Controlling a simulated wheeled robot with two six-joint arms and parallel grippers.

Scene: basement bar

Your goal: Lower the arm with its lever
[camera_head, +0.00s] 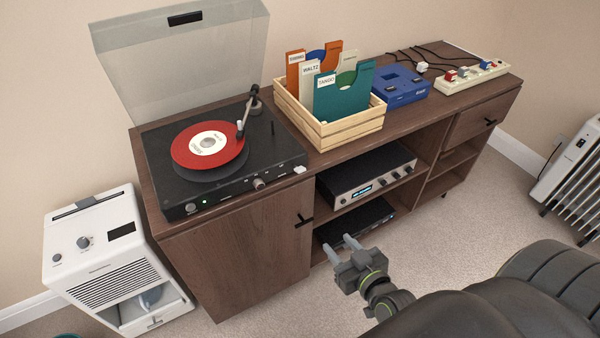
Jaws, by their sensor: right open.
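The black turntable (282,152) stands on the left part of the wooden cabinet with its clear lid (185,60) raised. A red record (185,147) with a white label lies on its platter. The tonearm (246,114) reaches from its pivot at the back right, with its head over the record's right edge; I cannot tell whether it touches. The lever is too small to make out for certain near the pivot. My right gripper (339,247) is open and empty, in front of the cabinet and below its top, well apart from the turntable. My left gripper is out of view.
A wooden crate (345,133) of record sleeves stands right of the turntable. A blue device (400,87) and a power strip (472,76) are farther right. An amplifier (367,176) sits on the shelf. A white appliance (108,250) and a radiator (575,168) stand on the floor.

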